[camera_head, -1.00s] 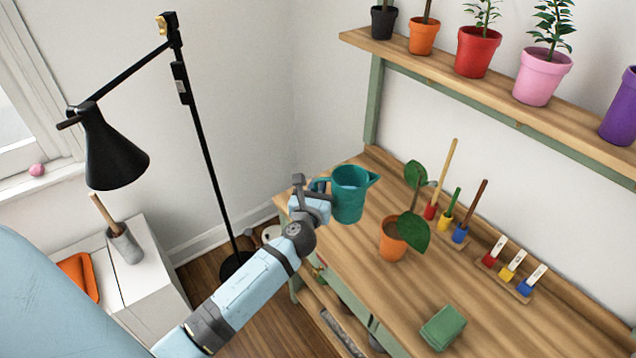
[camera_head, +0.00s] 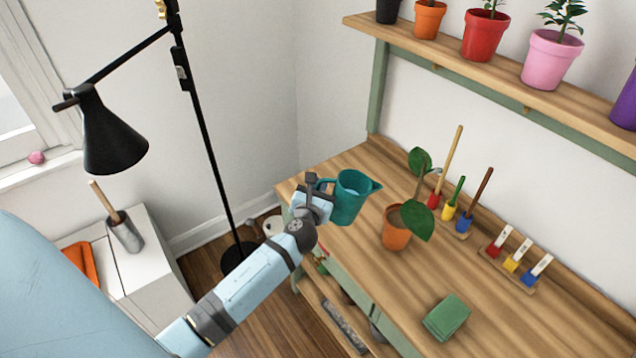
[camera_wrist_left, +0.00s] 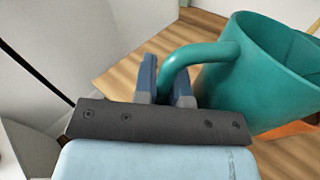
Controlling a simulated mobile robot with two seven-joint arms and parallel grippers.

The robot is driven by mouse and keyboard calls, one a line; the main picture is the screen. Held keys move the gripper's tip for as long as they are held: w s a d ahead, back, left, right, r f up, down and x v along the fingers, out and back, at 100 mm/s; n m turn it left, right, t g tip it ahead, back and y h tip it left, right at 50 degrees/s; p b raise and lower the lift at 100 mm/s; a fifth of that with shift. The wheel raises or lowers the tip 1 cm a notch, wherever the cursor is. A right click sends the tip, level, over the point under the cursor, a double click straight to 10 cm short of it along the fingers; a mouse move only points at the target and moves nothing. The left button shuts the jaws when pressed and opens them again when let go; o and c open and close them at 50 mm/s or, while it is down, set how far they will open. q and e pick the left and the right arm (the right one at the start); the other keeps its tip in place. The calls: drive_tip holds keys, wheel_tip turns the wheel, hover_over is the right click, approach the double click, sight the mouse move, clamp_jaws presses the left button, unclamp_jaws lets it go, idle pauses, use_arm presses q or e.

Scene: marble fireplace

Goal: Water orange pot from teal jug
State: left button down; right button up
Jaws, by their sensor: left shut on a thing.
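The teal jug (camera_head: 350,199) is at the left end of the wooden bench, its spout pointing right. My left gripper (camera_head: 318,187) is shut on the jug's handle. In the left wrist view the jug (camera_wrist_left: 262,75) fills the right side, and the gripper's fingers (camera_wrist_left: 166,84) are on either side of the handle. The jug tilts slightly toward the pot; whether its base touches the bench is unclear. The orange pot (camera_head: 396,234) with a large-leaved plant stands on the bench just right of the jug, apart from it. My right gripper is not in view.
A green cloth-like block (camera_head: 446,317) lies at the bench's front. A shelf (camera_head: 480,75) with several potted plants hangs above. A black floor lamp (camera_head: 112,140) stands left.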

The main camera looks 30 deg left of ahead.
sight(334, 182)
use_arm(q)
drive_tip(key=shift+w+d+f+m+p, duration=0.1)
drive_tip(key=shift+w+d+m+p, duration=0.05)
drive_tip(key=shift+m+p, duration=0.6)
drive_tip(key=d+r+m+p, duration=0.1)
drive_tip(key=p, duration=0.1)
drive_tip(key=w+d+m+p, duration=0.1)
drive_tip(key=m+p, duration=0.1)
drive_tip(key=d+r+m+g+p, duration=0.1)
drive_tip(key=p, duration=0.1)
drive_tip(key=shift+w+r+m+y+p, duration=0.25)
drive_tip(key=shift+w+r+y+p, duration=0.05)
drive_tip(key=shift+p, duration=0.1)
drive_tip(key=shift+f+b, duration=0.35)
drive_tip(key=shift+b, duration=0.05)
drive_tip(key=shift+r, duration=0.15)
idle(0.7)
